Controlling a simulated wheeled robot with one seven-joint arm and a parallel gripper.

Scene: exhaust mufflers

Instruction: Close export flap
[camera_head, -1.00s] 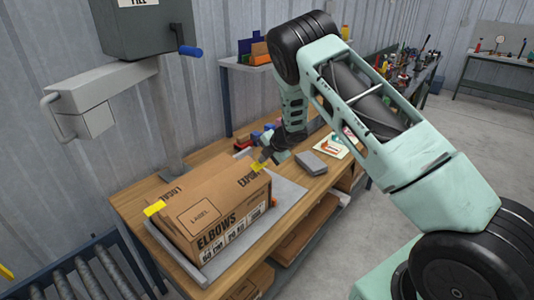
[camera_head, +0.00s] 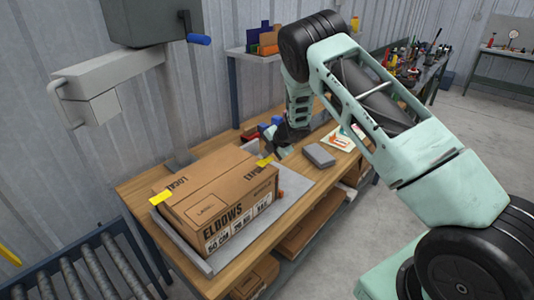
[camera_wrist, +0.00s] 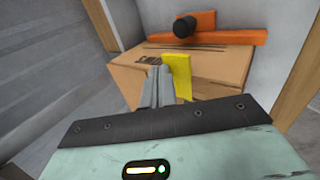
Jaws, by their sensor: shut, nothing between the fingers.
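A brown cardboard box (camera_head: 215,205) marked ELBOWS stands on the bench. Its top looks almost flat, with a LOCAL flap (camera_head: 182,185) at left and the export flap (camera_head: 250,174) at right. Yellow tabs show at the left end (camera_head: 161,197) and the right end (camera_head: 265,161). My gripper (camera_head: 270,153) is at the box's far right edge, beside the right tab. In the wrist view my shut, empty fingers (camera_wrist: 160,86) are close to the yellow tab (camera_wrist: 178,76); I cannot tell whether they touch. Whether the flap lies fully flat is unclear.
The box sits in a grey tray (camera_head: 292,200) on a wooden bench (camera_head: 235,284). A grey block (camera_head: 318,155) and printed sheet lie to the right. A grey post with a blue-handled crank (camera_head: 199,39) stands behind. A roller conveyor (camera_head: 85,270) is at left.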

